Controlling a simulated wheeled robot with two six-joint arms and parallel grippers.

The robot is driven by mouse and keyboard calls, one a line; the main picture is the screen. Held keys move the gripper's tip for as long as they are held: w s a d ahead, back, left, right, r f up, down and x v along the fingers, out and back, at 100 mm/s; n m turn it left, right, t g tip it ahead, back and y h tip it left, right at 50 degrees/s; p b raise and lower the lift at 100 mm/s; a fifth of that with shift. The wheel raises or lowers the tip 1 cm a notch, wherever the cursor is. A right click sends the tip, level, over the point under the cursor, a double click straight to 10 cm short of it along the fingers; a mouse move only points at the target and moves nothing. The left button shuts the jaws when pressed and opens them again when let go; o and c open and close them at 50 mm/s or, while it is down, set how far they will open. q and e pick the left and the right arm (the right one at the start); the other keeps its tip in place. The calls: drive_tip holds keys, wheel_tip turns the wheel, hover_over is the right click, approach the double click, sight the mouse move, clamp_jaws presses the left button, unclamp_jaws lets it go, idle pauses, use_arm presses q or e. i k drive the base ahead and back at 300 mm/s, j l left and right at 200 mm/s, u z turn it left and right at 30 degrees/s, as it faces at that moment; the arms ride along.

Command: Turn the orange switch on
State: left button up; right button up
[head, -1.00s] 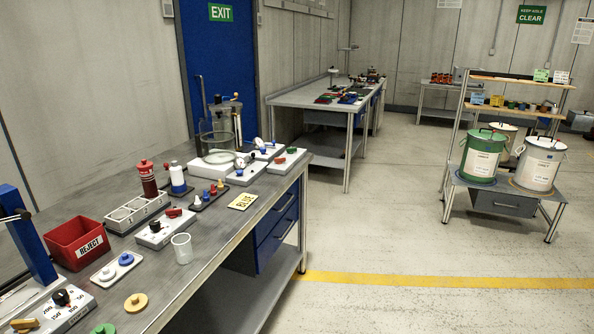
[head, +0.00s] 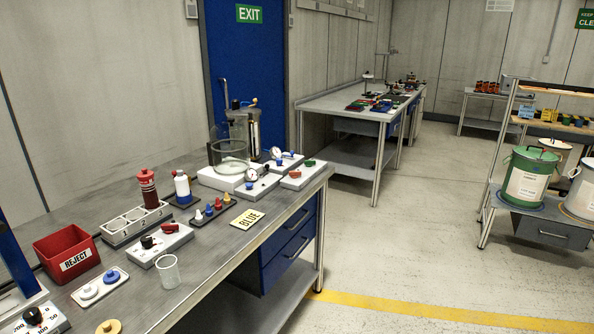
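No switch that is clearly orange shows in the head view. A white box on the near bench (head: 215,262) carries a red rocker-like part (head: 170,228) and a black knob (head: 147,242). Another white box farther along the bench carries a red part (head: 295,174) and a green part (head: 310,163). Whether either red part is a switch, and its on or off position, is too small to tell. Neither of my grippers is in view.
A second bench (head: 345,104) stands behind. A rack with a green drum (head: 529,175) is at right. Grey floor between is open.

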sight(295, 173)
drive_tip(key=i+l+z, duration=0.15)
drive_tip(key=i+z, duration=0.2)
drive_tip(key=i, duration=0.4)
drive_tip(key=i+z, duration=0.4)
drive_tip(key=i, duration=0.35)
